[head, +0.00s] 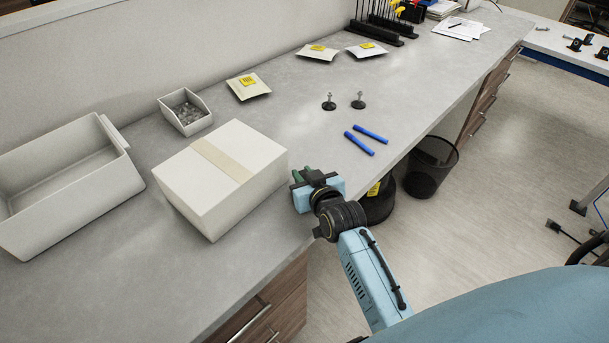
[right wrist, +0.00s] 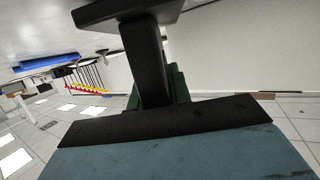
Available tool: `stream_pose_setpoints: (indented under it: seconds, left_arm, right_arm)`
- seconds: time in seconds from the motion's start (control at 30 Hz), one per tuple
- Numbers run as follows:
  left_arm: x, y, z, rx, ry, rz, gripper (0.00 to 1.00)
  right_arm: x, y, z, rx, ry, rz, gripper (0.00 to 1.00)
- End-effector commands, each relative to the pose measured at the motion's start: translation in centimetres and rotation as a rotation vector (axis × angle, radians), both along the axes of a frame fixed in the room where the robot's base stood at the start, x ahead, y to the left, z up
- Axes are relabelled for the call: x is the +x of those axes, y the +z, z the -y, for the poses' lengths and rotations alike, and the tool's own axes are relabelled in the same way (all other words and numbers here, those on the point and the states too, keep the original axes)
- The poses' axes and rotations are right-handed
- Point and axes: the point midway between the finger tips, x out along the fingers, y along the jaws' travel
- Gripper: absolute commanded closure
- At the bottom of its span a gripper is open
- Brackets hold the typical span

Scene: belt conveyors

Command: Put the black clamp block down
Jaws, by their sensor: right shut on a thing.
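My right gripper (head: 306,180) is at the front edge of the grey bench, just right of the white box, with its fingers toward the bench. It is shut on the black clamp block (head: 297,176), of which only a small dark part shows between the fingers. In the right wrist view a black piece (right wrist: 150,60) stands in front of the camera, with a green finger part (right wrist: 177,85) behind it. I cannot tell there how much of the black is block and how much is gripper. My left gripper is not in view.
A white box (head: 225,185) with a tan strip, a grey bin (head: 130,170) and a small tray of parts (head: 205,112) stand at left. Two small black feet (head: 329,105) and two blue handles (head: 360,143) lie beyond the gripper. Grey bench top between them is clear.

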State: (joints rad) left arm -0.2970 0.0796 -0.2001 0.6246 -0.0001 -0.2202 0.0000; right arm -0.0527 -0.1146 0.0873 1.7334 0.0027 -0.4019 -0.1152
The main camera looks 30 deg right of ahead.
Motion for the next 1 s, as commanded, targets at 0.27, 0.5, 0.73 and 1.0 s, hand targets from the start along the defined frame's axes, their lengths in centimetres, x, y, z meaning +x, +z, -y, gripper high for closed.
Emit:
stream_pose_setpoints:
  seconds: [0.27, 0.5, 0.73, 1.0]
  left_arm:
    - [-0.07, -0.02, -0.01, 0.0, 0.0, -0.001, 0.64]
    - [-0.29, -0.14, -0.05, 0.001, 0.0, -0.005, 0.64]
    - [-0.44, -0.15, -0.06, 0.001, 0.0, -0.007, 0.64]
    - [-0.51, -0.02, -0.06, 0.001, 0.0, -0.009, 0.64]
  right_arm:
    - [0.02, -0.24, 0.02, 0.0, 0.0, 0.003, 1.0]
    - [0.0, -0.57, 0.01, -0.001, 0.0, 0.001, 0.67]
    - [0.0, -0.55, 0.0, 0.0, 0.0, 0.001, 0.58]
    - [-0.82, -0.09, -0.04, -0.001, 0.0, 0.001, 0.58]
